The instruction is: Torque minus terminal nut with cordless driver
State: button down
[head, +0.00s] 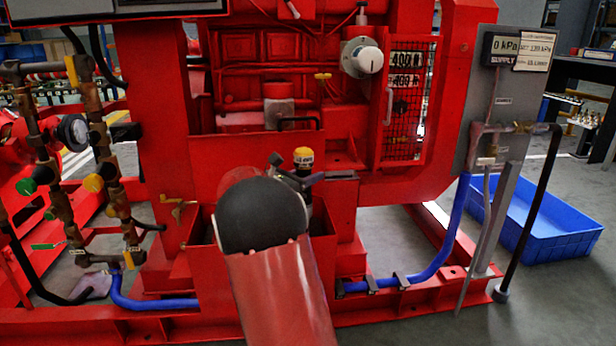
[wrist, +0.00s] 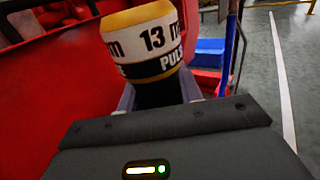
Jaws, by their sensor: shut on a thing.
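The cordless driver (head: 303,156) shows in the head view as a small yellow-topped body with a white label, just beyond my arm's black joint. My gripper (wrist: 158,96) is shut on the driver's black part, one grey finger on each side. In the head view my gripper (head: 308,178) is partly covered by my arm. The driver's lower end is hidden. I cannot make out the minus terminal or its nut in either view.
The red pumpset frame (head: 170,120) surrounds the driver, with a red open-topped bay (head: 345,225) below it. A mesh guard (head: 405,110) stands to the right. Brown pipework with valves (head: 110,180) is at left. A blue tray (head: 550,225) lies on the floor at right.

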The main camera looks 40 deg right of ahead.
aim_at(308, 158)
jog(key=shift+f, duration=0.35)
dwell(1.1)
jog(key=shift+r+p, duration=0.55)
jog(key=shift+r, duration=2.15)
